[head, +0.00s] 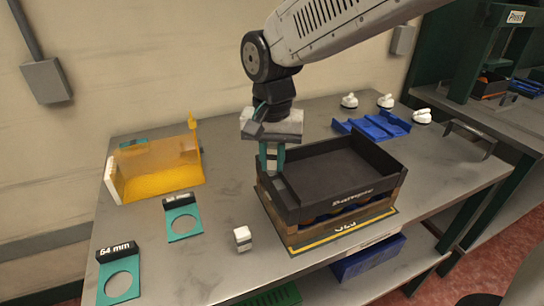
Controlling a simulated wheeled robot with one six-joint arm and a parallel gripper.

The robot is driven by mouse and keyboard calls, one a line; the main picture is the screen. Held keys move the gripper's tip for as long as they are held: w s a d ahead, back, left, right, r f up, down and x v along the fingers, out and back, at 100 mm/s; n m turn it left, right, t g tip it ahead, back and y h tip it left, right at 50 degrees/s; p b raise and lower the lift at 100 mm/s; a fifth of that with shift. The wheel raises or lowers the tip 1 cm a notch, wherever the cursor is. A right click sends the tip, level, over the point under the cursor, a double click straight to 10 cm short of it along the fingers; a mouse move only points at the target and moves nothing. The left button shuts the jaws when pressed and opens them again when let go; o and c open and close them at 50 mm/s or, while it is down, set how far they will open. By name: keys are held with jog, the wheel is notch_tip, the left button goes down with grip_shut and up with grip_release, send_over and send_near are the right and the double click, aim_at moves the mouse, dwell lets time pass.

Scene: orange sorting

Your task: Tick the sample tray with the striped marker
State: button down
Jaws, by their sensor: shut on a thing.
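The sample tray (334,193) is a black open tray with a white label on its front wall. It sits on top of a brown crate at the middle right of the table. My gripper (271,168) points down at the tray's back-left corner. Its teal fingers are shut on a small pale piece (272,157), mostly hidden between them. I cannot tell for sure that this is the striped marker, or whether it touches the tray. A small white block (242,239) with a dark band stands on the table, left of the crate.
A yellow open bin (160,185) stands at the back left. Teal gauge plates with round holes (183,222) lie at the left, one labelled 54 mm (118,280). A blue holder (372,127) and white knobbed pieces (385,101) are behind the tray.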

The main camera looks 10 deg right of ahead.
jog(key=shift+f, duration=0.35)
dwell(0.9)
jog(key=shift+w+a+r, duration=0.1)
jog(key=shift+w+a, duration=0.1)
jog(key=shift+w, duration=0.55)
jog(key=shift+s+d, duration=0.15)
jog(key=shift+s, duration=0.45)
dwell(0.6)
jog(key=shift+r, duration=0.2)
jog(key=shift+r, duration=3.4)
